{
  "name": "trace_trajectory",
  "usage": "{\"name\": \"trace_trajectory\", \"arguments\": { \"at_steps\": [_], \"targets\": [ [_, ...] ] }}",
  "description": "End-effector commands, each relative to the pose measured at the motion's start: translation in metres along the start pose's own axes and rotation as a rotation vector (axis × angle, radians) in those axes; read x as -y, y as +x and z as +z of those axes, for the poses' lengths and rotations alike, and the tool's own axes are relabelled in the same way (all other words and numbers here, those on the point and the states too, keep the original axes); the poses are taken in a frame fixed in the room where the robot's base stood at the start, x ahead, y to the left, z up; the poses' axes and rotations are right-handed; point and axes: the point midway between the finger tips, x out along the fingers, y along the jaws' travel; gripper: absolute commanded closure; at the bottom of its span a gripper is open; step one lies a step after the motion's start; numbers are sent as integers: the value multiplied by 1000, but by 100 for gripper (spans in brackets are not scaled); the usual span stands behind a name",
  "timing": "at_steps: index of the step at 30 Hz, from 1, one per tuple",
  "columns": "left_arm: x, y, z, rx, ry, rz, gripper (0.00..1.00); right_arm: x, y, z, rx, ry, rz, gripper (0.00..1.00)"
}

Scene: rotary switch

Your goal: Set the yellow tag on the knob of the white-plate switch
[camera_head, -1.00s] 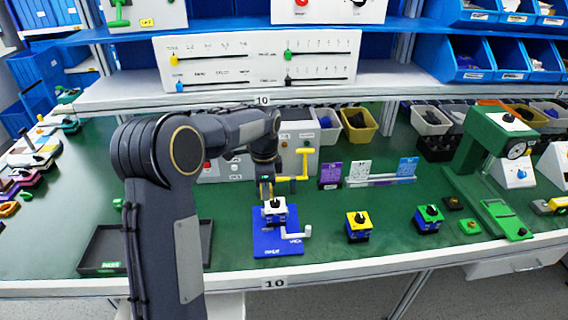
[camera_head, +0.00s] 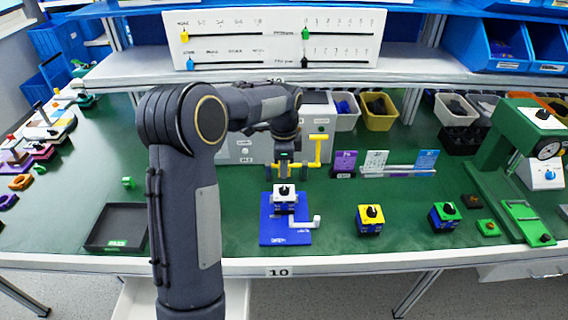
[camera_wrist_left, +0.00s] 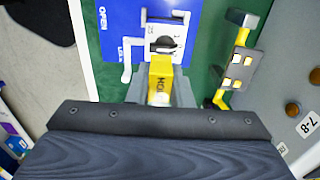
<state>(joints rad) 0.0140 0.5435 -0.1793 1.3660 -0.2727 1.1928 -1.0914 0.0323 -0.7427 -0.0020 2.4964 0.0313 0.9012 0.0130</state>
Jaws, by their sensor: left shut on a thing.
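The white-plate switch (camera_head: 284,190) stands on a blue base plate with a black knob on top, in the lower middle of the head view. In the left wrist view its white plate and dark knob (camera_wrist_left: 164,43) show just beyond the fingertips. My left gripper (camera_head: 284,169) is above and behind the switch in the head view, with a visible gap between them. In the left wrist view it is shut on the yellow tag (camera_wrist_left: 160,72), which bears dark lettering. The tag's near end points at the knob; I cannot tell the exact distance. My right gripper is not in view.
A yellow lever (camera_head: 319,150) on a grey box stands close to the right of my left gripper. A white crank (camera_head: 316,222) sits on the blue plate. A yellow-plate switch (camera_head: 370,218) and a green-plate switch (camera_head: 444,214) stand right. A black tray (camera_head: 117,228) lies left.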

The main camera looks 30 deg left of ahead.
Motion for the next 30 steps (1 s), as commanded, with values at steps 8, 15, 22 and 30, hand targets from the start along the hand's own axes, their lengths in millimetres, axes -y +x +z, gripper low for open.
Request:
{"name": "trace_trajectory", "arguments": {
  "at_steps": [8,15,22,30],
  "targets": [
    [0,31,0,1,0,1,100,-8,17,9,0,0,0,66],
    [0,46,0,0,0,1,100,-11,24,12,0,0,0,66],
    [0,47,0,0,0,1,100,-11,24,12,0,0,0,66],
    [0,47,0,0,0,1,100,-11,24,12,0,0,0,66]
  ]
}}
